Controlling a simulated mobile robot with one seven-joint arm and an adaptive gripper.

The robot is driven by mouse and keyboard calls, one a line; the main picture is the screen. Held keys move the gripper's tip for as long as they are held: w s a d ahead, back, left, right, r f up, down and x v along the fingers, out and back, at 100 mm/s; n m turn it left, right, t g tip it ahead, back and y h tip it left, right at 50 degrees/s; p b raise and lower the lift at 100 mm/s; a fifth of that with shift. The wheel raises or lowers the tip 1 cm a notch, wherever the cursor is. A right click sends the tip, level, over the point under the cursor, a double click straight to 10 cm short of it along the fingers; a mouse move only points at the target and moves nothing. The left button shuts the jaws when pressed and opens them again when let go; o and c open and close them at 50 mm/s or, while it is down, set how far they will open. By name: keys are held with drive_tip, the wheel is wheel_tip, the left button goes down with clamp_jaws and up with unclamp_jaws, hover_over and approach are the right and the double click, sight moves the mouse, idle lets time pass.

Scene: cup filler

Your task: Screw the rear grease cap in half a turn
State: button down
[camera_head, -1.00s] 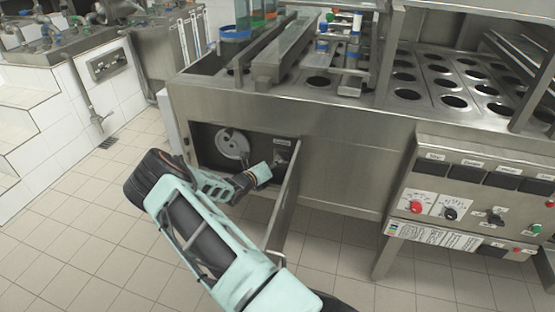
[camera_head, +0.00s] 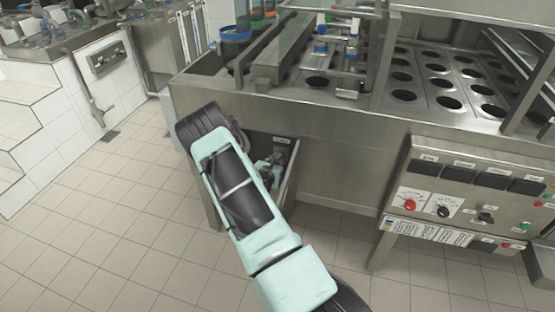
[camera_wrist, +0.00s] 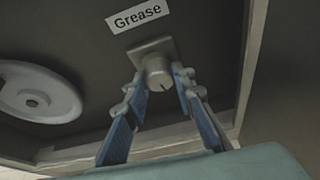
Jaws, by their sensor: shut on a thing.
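The grease cap (camera_wrist: 158,72) is a round grey knob with a slot mark on its face. It sits on a square plate on the dark compartment wall, below a white "Grease" label (camera_wrist: 138,16). My gripper (camera_wrist: 158,84) has its blue fingers on both sides of the cap, shut on it. In the head view my gripper (camera_head: 268,168) shows only in part inside the open compartment, and my arm hides much of it. The cap cannot be made out there. Only one grease cap shows.
A pale round wheel (camera_wrist: 40,92) is on the compartment wall left of the cap. The open door (camera_head: 289,182) stands close on the right of my gripper. The steel machine frame (camera_head: 340,140) is above and beside it. The tiled floor on the left is clear.

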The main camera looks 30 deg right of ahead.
drive_tip(key=shift+m, duration=0.5)
drive_tip(key=shift+r+t, duration=0.1)
drive_tip(key=shift+t, duration=0.2)
drive_tip(key=c, duration=1.6)
unclamp_jaws()
drive_tip(key=v, duration=1.2)
drive_tip(key=shift+d+r, duration=0.1)
drive_tip(key=shift+d, duration=0.05)
